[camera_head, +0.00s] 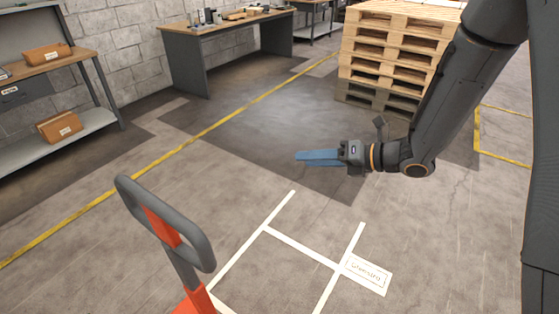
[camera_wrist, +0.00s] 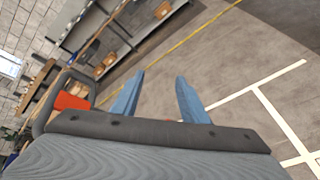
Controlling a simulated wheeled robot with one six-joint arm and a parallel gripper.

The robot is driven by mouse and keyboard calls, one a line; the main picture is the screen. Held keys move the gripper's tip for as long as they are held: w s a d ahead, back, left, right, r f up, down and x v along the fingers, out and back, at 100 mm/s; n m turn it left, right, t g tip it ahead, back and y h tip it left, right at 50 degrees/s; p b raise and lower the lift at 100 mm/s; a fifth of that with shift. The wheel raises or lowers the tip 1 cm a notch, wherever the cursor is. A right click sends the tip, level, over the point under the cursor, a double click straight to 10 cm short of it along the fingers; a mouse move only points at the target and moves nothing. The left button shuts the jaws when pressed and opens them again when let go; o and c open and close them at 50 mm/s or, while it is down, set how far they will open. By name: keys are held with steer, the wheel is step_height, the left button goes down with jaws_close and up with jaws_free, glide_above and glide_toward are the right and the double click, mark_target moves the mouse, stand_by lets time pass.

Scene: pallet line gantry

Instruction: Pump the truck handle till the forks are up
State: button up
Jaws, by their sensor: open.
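The truck handle (camera_head: 196,245) is a dark grey loop with an orange-red lever inside it and an orange-red shaft below. It stands tilted at the lower left of the head view. The handle loop also shows at the left of the wrist view (camera_wrist: 41,118), partly cut off by my gripper's body. My gripper (camera_head: 298,156) has blue fingers and is up and to the right of the handle, apart from it. In the wrist view its fingers (camera_wrist: 160,77) are spread with nothing between them. The forks and the truck's lower body are out of view.
Stacked wooden pallets (camera_head: 396,47) stand at the back, right of a workbench (camera_head: 225,27). A shelf (camera_head: 62,131) with brown boxes is at the left wall. White floor lines and a labelled plate (camera_head: 367,274) lie below my gripper. The floor between is clear.

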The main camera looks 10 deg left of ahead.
steer(key=s+a+f+n+g+y+p, duration=0.1)
steer(key=a+n+p, duration=0.1)
steer(key=a, duration=0.6)
steer(key=shift+s+a+f+n+g, duration=0.2)
steer(key=shift+a+f+n+g, duration=0.1)
steer(key=shift+a+n+g, duration=0.1)
steer(key=shift+d, duration=0.1)
jaws_close()
jaws_free()
steer(key=shift+d, duration=0.1)
steer(key=b+v, duration=0.2)
steer(key=v, duration=0.5)
steer(key=shift+d, duration=0.3)
steer(key=shift+s, duration=0.1)
